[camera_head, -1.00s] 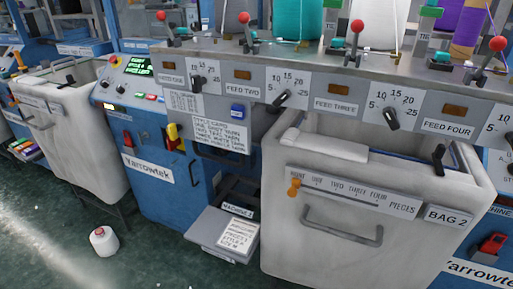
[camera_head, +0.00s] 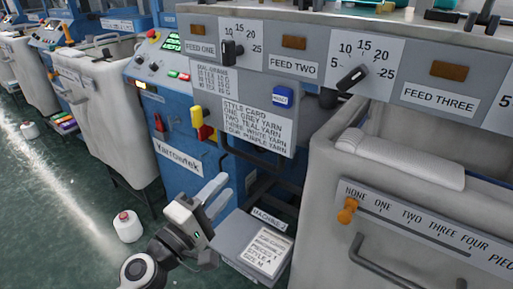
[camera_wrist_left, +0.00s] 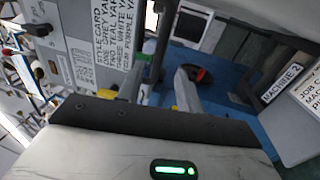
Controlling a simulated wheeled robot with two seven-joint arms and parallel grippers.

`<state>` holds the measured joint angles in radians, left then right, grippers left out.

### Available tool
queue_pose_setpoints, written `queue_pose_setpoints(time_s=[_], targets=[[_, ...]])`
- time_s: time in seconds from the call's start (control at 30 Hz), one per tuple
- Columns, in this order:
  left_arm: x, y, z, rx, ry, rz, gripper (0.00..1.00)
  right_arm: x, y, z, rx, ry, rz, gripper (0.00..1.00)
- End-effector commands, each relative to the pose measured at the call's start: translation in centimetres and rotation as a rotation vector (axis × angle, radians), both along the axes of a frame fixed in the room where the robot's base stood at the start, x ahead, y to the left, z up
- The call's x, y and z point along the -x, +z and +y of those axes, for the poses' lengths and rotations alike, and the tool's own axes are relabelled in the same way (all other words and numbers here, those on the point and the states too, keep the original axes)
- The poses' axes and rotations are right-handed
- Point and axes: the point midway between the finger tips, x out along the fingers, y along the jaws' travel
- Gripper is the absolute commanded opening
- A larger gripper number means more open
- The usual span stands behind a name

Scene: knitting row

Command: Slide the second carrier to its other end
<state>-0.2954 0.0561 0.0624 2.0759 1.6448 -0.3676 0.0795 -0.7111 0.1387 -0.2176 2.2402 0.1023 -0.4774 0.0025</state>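No carrier can be made out for certain; only the lower parts of fittings show along the machine's top ledge (camera_head: 330,14), including a teal piece (camera_head: 386,6) and dark pieces at the right, cut by the picture's top edge. My left gripper (camera_head: 226,188) is low in front of the blue machine, below the style card (camera_head: 250,128) and well below the ledge. Its two pale fingers stand apart and hold nothing. In the left wrist view the fingers (camera_wrist_left: 160,88) are also apart, with the machine front beyond. My right gripper is not in view.
The FEED TWO dial (camera_head: 352,77) and FEED ONE dial (camera_head: 232,50) stick out from the front panel. A grey bag bin (camera_head: 400,215) with an orange knob (camera_head: 347,211) stands at right.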

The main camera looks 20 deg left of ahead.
Motion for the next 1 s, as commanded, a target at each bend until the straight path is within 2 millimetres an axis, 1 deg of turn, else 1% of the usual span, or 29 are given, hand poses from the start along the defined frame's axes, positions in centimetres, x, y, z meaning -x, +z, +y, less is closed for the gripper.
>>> queue_pose_setpoints(time_s=[0.03,0.2,0.4,0.5,0.7,1.0], targets=[[-1.2,0.9,-0.4,0.001,0.0,-0.003,0.36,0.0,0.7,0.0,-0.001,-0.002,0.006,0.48],[-4.6,1.5,-1.7,-0.001,-0.002,-0.002,0.36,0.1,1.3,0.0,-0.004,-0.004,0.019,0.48],[-8.3,2.1,-3.0,-0.001,0.0,0.0,0.36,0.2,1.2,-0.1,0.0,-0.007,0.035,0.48],[-9.7,2.2,-3.6,-0.002,-0.001,-0.001,0.36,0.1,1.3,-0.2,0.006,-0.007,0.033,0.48],[-11.1,2.4,-4.1,-0.002,-0.001,0.0,0.36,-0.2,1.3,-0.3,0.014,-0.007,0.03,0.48],[-11.2,2.3,-4.1,-0.003,-0.001,0.001,0.36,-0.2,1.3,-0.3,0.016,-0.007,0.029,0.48]])
